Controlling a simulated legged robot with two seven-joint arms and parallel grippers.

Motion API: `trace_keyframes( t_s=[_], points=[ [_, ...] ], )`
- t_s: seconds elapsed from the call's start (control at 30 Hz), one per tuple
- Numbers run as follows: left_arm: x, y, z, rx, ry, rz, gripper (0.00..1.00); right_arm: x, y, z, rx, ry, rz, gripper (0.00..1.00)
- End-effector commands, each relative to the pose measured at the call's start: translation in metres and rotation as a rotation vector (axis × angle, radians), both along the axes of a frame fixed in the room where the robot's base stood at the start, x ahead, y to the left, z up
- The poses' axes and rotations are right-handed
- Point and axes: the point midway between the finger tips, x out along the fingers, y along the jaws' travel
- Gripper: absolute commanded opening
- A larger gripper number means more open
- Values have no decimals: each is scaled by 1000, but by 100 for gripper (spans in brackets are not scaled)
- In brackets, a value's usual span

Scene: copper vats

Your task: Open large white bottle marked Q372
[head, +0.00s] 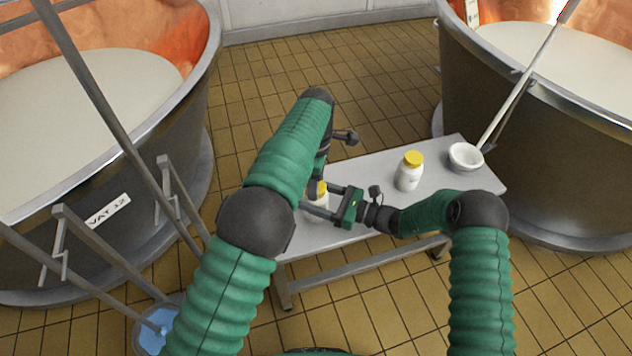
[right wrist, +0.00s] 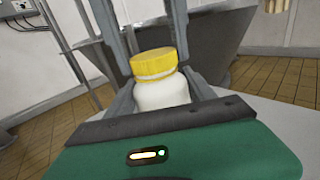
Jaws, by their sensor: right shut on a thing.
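A white bottle with a yellow cap (head: 322,187) stands on the bench, partly hidden by my arms. My right gripper (head: 320,203) comes in from the right and is shut on its body. The bottle (right wrist: 162,94) is upright between the right fingers in the right wrist view, its cap on. My left gripper (right wrist: 148,40) points down from above, one grey finger on each side near the cap. I cannot tell whether they touch it. A second white bottle (head: 408,178) with a yellow cap stands upright farther right. No marking is readable on either bottle.
The grey bench (head: 350,177) also holds a white bowl (head: 465,158) at its right end. Copper-lined vats stand left (head: 130,150) and right (head: 540,150). Grey rails (head: 110,258) and a bucket with blue contents (head: 153,335) are at the lower left. Tiled floor lies behind the bench.

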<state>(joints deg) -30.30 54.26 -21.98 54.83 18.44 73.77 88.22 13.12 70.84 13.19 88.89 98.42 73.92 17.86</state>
Motion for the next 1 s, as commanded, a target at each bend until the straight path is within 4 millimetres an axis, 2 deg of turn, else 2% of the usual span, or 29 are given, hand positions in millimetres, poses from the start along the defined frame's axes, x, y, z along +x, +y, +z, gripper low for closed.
trace_keyframes(
  t_s=[0.57, 1.0],
  points=[
    [0, -2, 4, -5, -10, -1, 0, -3, 2, -1, 1, 2, 7, 0],
    [0, -2, 18, -4, -7, -1, 0, -2, 1, -1, 0, 3, 4, 0]
  ],
)
